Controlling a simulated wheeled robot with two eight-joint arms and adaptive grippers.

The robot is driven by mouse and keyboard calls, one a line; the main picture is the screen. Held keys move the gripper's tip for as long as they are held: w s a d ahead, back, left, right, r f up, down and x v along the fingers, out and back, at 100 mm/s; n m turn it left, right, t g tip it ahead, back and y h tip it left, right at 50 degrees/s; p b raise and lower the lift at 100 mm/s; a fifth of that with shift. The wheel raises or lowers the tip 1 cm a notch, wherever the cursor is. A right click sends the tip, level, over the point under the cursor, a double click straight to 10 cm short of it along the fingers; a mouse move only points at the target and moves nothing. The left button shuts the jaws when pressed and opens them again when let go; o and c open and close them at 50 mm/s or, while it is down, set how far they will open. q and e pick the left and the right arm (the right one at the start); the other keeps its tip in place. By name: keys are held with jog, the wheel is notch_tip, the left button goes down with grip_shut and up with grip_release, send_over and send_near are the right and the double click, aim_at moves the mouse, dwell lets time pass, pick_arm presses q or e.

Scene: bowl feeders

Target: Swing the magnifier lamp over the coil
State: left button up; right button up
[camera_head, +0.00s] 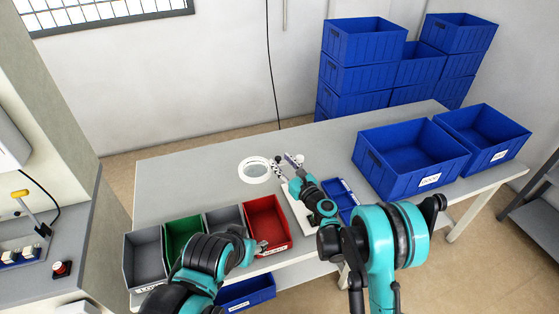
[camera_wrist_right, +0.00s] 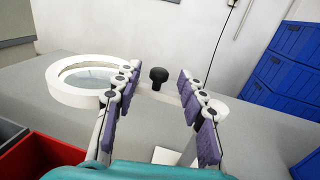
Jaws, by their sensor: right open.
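The magnifier lamp (camera_head: 255,181) has a white ring head with a clear lens, over the back middle of the grey table. In the right wrist view its ring (camera_wrist_right: 68,92) is at the left, and a black knob (camera_wrist_right: 158,76) on a pale arm shows between my fingers. My right gripper (camera_head: 288,162) is open just right of the ring; the wrist view shows its purple-padded fingers (camera_wrist_right: 160,88) on either side of the knob, with no visible grip. My left gripper (camera_head: 262,246) is by the red bin, too small to judge. I cannot make out the coil.
Grey, green and red bins (camera_head: 268,222) line the table's front left. Large blue bins (camera_head: 400,188) stand at the right, with a small blue tray (camera_head: 345,196) nearer. A white board (camera_head: 300,216) lies partly under my right arm. The table's back left (camera_head: 190,175) is clear.

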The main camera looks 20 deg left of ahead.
aim_at(280, 160)
jog(key=shift+x, duration=1.5)
grip_shut()
